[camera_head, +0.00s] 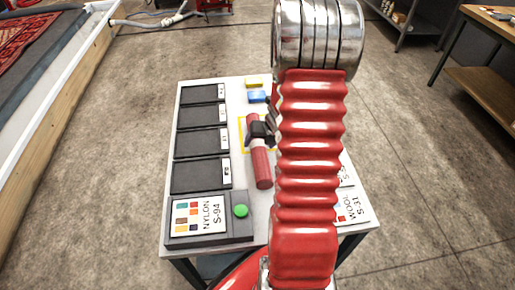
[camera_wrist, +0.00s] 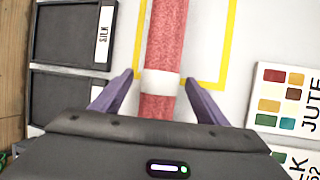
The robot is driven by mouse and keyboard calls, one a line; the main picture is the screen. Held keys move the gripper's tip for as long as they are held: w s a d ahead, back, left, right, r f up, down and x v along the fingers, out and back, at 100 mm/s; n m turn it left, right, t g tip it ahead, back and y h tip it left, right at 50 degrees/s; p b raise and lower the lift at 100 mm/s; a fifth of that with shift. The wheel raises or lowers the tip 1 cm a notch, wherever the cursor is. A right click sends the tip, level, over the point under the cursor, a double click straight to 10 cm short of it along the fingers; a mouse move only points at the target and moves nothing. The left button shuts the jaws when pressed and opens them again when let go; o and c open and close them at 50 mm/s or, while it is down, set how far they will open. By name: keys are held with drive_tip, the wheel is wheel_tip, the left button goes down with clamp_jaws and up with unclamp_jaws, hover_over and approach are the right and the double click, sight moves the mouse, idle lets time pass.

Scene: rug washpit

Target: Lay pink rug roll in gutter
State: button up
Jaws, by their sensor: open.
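In the wrist view my gripper (camera_wrist: 158,80) is open, with one purple finger on each side of the roll near the band. I cannot tell whether either finger touches it. Nothing in view is clearly marked as the gutter; several dark, shallow trays (camera_head: 201,142) line the table's left side, one labelled SILK in the wrist view.
A grey box with a NYLON card (camera_head: 200,214) and green button (camera_head: 240,211) sits at the table's near left. A JUTE card (camera_wrist: 284,98) lies right of the roll. My arm hides the table's right part.

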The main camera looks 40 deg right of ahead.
sight(259, 142)
drive_tip(key=shift+w+f, duration=0.3)
drive_tip(key=shift+f, duration=0.35)
drive_tip(key=c, duration=1.6)
drive_tip(key=shift+d, duration=0.1)
drive_tip(key=shift+r, duration=0.15)
drive_tip(key=shift+r, duration=4.9)
